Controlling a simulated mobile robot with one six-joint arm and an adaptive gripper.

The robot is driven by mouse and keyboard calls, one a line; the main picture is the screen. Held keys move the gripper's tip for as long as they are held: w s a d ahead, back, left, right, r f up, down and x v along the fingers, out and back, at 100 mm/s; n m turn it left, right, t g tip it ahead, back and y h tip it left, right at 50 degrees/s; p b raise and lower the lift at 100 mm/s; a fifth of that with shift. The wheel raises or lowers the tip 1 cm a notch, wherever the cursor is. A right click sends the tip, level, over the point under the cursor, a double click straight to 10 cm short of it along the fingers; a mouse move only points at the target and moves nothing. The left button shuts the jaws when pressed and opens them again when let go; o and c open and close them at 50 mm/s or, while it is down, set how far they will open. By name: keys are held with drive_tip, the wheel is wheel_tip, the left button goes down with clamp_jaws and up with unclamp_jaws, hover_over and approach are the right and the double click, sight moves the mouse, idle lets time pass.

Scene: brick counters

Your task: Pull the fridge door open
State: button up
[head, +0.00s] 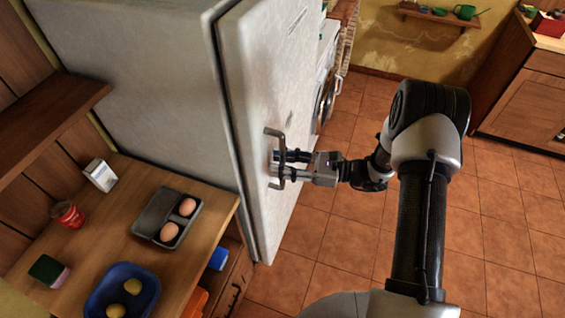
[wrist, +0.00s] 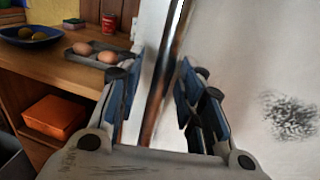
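The fridge door (head: 262,75) is a pale grey upright panel on the fridge body (head: 150,60). A dark seam runs between door and body; the door looks shut or nearly so. Its metal bar handle (head: 282,143) stands upright on the door's face. My gripper (head: 283,168) is at the handle. In the wrist view, the handle (wrist: 168,75) runs between the two blue-padded fingers of my gripper (wrist: 157,95). The fingers are apart, with a visible gap on either side of the bar. The door's face (wrist: 250,60) fills the right of that view.
A wooden counter (head: 110,235) left of the fridge holds an egg tray (head: 154,215), a blue bowl (head: 100,303), a red jar (head: 68,214), a sponge (head: 48,271) and a white carton (head: 100,174). Tiled floor (head: 330,255) is clear in front of the door.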

drive_tip(key=shift+c, duration=0.2)
clamp_jaws()
idle(0.5)
